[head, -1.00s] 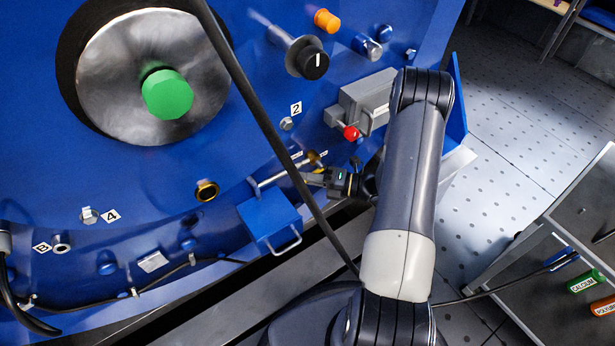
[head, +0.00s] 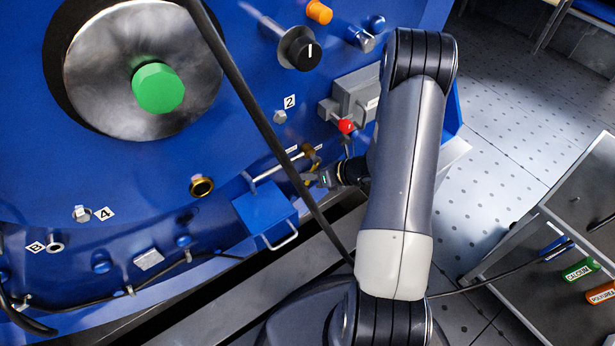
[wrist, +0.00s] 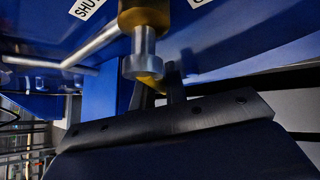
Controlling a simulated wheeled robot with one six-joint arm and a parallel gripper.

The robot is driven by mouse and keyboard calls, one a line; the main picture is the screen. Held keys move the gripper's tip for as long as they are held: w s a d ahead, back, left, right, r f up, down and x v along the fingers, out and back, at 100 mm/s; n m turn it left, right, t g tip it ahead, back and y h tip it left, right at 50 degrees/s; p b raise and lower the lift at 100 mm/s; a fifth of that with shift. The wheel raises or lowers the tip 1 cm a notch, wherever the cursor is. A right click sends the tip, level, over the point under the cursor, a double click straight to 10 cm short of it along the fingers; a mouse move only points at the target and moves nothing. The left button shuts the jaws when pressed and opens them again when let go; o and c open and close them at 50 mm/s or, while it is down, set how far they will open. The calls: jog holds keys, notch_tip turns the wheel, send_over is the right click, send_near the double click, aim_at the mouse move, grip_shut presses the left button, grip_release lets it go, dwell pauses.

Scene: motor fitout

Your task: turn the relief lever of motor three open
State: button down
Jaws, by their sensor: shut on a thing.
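The relief valve has a brass hub with a steel end (wrist: 143,50) in the wrist view, below a "SHUT" label (wrist: 86,8). A second label at the top right is cut off. A yellow piece of the relief lever (wrist: 153,84) shows behind the steel end, largely hidden by my gripper. In the head view the brass valve (head: 311,153) sits at the panel's lower right. My gripper (head: 320,181) is just below it, shut on the lever; the contact itself is small and partly hidden. The lever's exact angle cannot be told.
A steel rod (head: 278,169) runs left from the valve above a blue box (head: 262,214) with a handle. A red knob (head: 346,126) and grey box (head: 357,95) are above the gripper. A black cable (head: 255,105) crosses in front. A cart (head: 560,230) stands right.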

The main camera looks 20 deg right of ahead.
jog(key=shift+w+d+f+n+t+h+b, duration=0.2)
jog(key=shift+d+n+h+b, duration=0.35)
jog(key=shift+h+b, duration=0.7)
jog(key=shift+w+d+f+n+t+h+b, duration=0.15)
jog(key=shift+d+n+h+b, duration=0.4)
jog(key=shift+b, duration=1.2)
jog(key=shift+r, duration=0.1)
jog(key=c, duration=1.4)
grip_release()
jog(key=shift+c, duration=0.2)
jog(key=s+d+p, duration=0.2)
jog(key=s+d, duration=0.4)
jog(key=s, duration=0.5)
jog(key=shift+s+r, duration=0.2)
jog(key=shift+r, duration=0.2)
jog(key=shift+w, duration=0.1)
